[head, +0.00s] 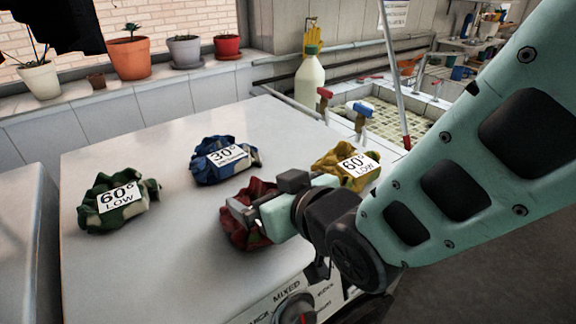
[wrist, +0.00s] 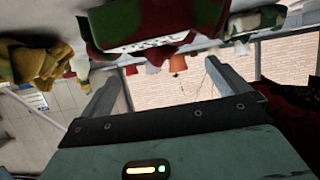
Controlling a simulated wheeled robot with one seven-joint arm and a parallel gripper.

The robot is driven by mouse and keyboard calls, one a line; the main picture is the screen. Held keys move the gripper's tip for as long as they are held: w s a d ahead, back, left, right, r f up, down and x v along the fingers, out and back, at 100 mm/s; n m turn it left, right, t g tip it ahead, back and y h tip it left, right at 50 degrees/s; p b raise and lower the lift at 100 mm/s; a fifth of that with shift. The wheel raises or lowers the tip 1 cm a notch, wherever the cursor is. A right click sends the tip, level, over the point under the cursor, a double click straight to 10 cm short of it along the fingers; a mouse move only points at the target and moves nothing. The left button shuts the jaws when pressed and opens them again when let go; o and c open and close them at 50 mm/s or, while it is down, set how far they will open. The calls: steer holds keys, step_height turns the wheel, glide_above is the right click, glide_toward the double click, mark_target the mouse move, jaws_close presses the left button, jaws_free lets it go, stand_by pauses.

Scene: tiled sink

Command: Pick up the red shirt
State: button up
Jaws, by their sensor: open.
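The red shirt (head: 237,232) is a crumpled dark red bundle on the white machine top, near its front edge. My gripper (head: 247,214) is over the red shirt in the head view and hides part of it. In the wrist view the red shirt (wrist: 150,20) is at the top, with a white label, beyond the fingertips. The two fingers of my gripper (wrist: 170,85) stand apart with nothing between them. I cannot tell whether the fingers touch the cloth.
A green shirt (head: 118,200), a blue shirt (head: 225,160) and a yellow shirt (head: 347,165) lie on the same white top (head: 120,265). Potted plants line the ledge behind. A pale bottle (head: 309,78) stands by the tiled sink (head: 398,125). A dial (head: 298,312) is on the front.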

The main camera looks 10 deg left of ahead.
mark_target(255, 182)
steer(key=shift+p+x, duration=1.15)
steer(key=shift+x, duration=2.7)
steer(key=shift+w+r, duration=0.1)
steer(key=shift+r, duration=0.05)
steer(key=c, duration=1.1)
